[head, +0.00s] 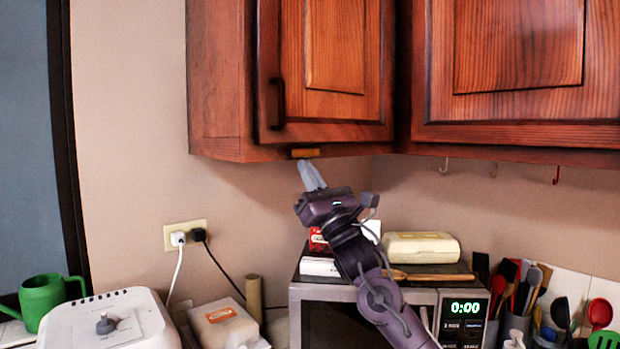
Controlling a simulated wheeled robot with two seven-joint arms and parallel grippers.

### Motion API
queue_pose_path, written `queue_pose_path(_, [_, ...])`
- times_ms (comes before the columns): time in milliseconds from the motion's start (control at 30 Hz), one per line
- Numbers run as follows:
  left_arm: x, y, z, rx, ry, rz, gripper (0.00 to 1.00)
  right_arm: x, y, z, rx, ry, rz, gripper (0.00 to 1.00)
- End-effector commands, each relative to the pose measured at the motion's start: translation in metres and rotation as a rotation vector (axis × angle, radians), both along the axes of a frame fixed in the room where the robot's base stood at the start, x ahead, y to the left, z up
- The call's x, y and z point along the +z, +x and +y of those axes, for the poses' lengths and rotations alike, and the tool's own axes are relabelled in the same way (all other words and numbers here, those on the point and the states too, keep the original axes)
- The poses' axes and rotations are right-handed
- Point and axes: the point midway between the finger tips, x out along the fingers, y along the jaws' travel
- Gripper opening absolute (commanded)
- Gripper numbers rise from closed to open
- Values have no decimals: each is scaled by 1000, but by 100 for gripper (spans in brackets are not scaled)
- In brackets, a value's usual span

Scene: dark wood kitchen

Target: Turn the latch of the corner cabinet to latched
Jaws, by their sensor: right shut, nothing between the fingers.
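The corner cabinet (335,45) hangs at the upper middle with its wooden door closed and a dark vertical handle (277,104) at the door's left. The latch (305,153), a small light-brown bar, lies horizontal on the cabinet's bottom edge below the door. My right gripper (307,164) points up from below, shut and empty, with its grey fingertips just under the latch. I cannot tell whether the fingertips touch the latch. My left gripper is not in view.
A microwave (463,318) with boxes and a cream container (421,247) on top stands below my right arm. Utensil holders stand at the right. A white appliance (108,322) and a green watering can (44,297) are at the left.

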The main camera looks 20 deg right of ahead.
Motion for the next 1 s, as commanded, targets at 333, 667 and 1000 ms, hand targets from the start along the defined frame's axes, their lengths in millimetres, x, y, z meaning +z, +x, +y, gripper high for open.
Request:
queue_pose_path(333, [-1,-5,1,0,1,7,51,0,0,0,0,3,1,0])
queue_pose_path(667, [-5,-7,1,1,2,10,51,2,-1,3,1,56,19,0])
queue_pose_path(1000, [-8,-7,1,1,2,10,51,3,-2,4,1,107,38,0])
